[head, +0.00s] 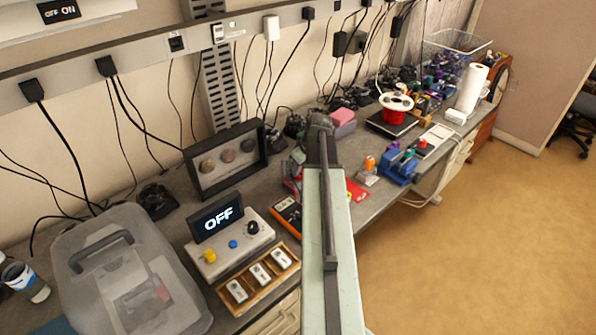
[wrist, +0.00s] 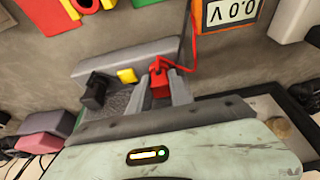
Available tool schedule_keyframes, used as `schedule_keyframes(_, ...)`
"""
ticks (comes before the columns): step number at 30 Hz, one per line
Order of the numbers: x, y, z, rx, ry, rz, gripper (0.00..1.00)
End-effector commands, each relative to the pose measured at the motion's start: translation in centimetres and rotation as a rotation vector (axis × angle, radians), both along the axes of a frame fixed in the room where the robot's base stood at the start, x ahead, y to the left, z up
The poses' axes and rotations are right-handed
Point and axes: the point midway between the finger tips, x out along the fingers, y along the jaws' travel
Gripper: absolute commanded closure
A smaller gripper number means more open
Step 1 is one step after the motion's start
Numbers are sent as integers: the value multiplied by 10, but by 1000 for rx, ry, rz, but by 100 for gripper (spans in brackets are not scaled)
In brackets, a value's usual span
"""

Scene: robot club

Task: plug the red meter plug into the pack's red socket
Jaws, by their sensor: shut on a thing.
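In the wrist view my gripper (wrist: 158,92) is shut on the red meter plug (wrist: 159,80). Its grey fingers stand on either side of the plug. A thin lead runs up from the plug toward the orange meter (wrist: 200,22), whose display reads 0.0 V. The grey pack (wrist: 140,52) lies right at the plug, with a black plug (wrist: 95,92) at its left end and a yellow part (wrist: 127,75) between. The red socket is hidden, so I cannot tell whether the plug is in it.
In the head view a white box with an OFF display (head: 216,217), a wooden tray of switches (head: 258,278) and a lidded clear case (head: 125,275) stand left of my arm.

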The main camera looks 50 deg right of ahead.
Motion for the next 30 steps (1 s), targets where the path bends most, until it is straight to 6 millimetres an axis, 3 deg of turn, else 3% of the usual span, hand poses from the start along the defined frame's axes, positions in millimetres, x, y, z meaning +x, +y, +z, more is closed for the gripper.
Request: schedule_keyframes(30,0,-1,19,0,0,-1,100)
